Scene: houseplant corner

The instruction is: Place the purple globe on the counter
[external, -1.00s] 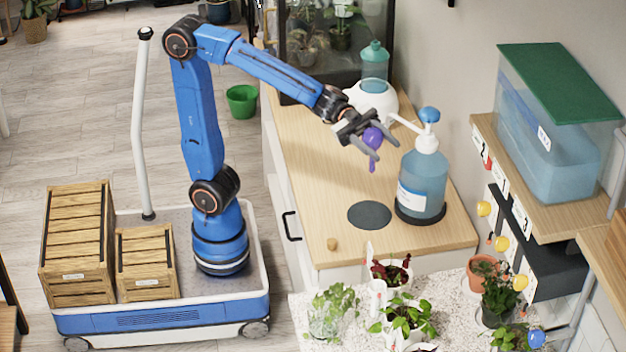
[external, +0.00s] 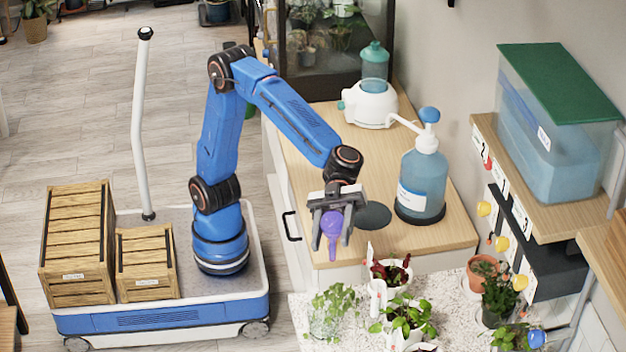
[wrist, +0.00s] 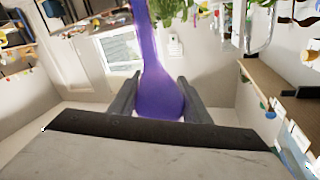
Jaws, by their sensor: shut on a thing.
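The purple globe (external: 332,222) is a rounded bulb with a narrow stem. My gripper (external: 332,220) is shut on its bulb and holds it with the stem pointing down, over the front part of the wooden counter (external: 300,160). In the wrist view the globe (wrist: 160,88) sits between the two fingers, its stem running up out of the picture. From the external view it appears above the counter's surface, but the exact gap below the stem cannot be told.
A large blue pump bottle (external: 422,185) stands on the counter at right, with a dark round pad (external: 374,215) beside it. A white device with a teal bottle (external: 370,103) stands further back. Potted plants (external: 405,320) fill the speckled surface in front. The counter's left middle is clear.

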